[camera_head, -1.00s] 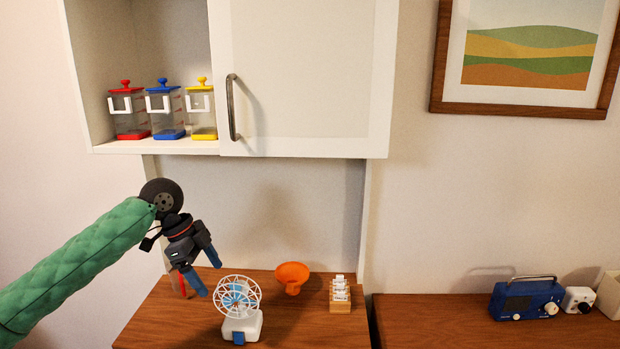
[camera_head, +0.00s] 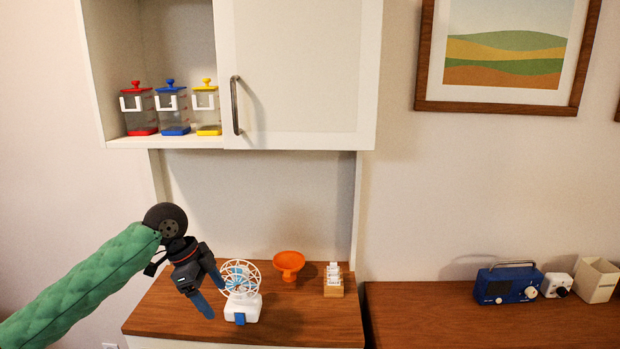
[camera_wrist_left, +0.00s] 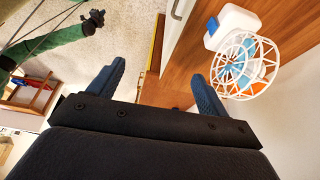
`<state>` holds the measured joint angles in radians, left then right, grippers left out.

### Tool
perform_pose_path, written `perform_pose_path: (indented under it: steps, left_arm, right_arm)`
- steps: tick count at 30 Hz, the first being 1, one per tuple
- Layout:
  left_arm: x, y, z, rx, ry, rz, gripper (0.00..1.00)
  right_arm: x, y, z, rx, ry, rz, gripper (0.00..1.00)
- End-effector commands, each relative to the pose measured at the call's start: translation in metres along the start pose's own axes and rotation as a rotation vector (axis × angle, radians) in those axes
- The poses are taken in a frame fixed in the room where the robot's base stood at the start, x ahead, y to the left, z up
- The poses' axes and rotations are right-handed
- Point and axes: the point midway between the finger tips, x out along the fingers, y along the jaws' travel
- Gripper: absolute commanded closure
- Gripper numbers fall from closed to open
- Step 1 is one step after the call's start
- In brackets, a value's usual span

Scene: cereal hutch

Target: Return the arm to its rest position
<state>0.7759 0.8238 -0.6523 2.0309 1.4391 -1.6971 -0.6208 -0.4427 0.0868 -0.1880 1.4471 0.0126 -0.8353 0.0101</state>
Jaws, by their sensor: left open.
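My left arm, in a green sleeve (camera_head: 85,285), comes in from the left in the head view. Its gripper (camera_head: 215,300) is open and empty, fingers pointing down, in front of the counter's left part and left of the white wire wheel (camera_head: 240,276). In the left wrist view the two blue fingers (camera_wrist_left: 158,72) stand apart with nothing between them. The wheel (camera_wrist_left: 244,65) on its white base is at the upper right there, apart from the fingers. My other green-sleeved arm shows small at the upper left, with a dark gripper (camera_wrist_left: 93,22); its jaws are too small to read.
Behind the wheel, the wooden counter (camera_head: 300,325) holds an orange funnel (camera_head: 289,262) and a wooden card holder (camera_head: 333,282). Red, blue and yellow-lidded canisters (camera_head: 172,110) stand in the open cabinet; its door (camera_head: 300,75) is beside them. A blue radio (camera_head: 507,285) sits right.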

Motion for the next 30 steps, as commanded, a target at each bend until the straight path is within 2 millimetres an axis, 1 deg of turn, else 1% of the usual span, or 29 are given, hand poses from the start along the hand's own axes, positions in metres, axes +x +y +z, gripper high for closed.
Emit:
perform_pose_path:
  steps: [1,5,8,11,15,21,30]
  left_arm:
    - [0.009,0.003,-0.001,-0.005,0.002,0.000,0.22]
    - [0.030,0.009,-0.004,-0.024,0.005,-0.012,0.22]
    - [0.052,0.017,-0.007,-0.045,0.011,-0.023,0.22]
    - [0.078,0.027,-0.010,-0.078,0.018,-0.040,0.22]
    - [0.112,0.043,-0.013,-0.134,0.030,-0.068,0.22]
    - [0.155,0.069,-0.015,-0.227,0.053,-0.111,0.22]
    - [0.207,0.112,-0.011,-0.403,0.082,-0.179,0.22]
  right_arm:
    - [0.000,0.000,-0.002,0.000,0.002,0.000,1.00]
    - [0.000,0.000,-0.001,0.000,0.001,0.000,1.00]
    - [0.000,-0.001,0.003,0.000,-0.003,-0.001,1.00]
    - [0.001,-0.001,0.008,0.000,-0.008,-0.001,1.00]
    - [0.001,-0.002,0.014,0.000,-0.014,-0.002,1.00]
    - [0.001,-0.001,0.015,-0.001,-0.015,-0.001,1.00]
    - [0.000,0.002,0.006,-0.002,-0.006,0.002,1.00]
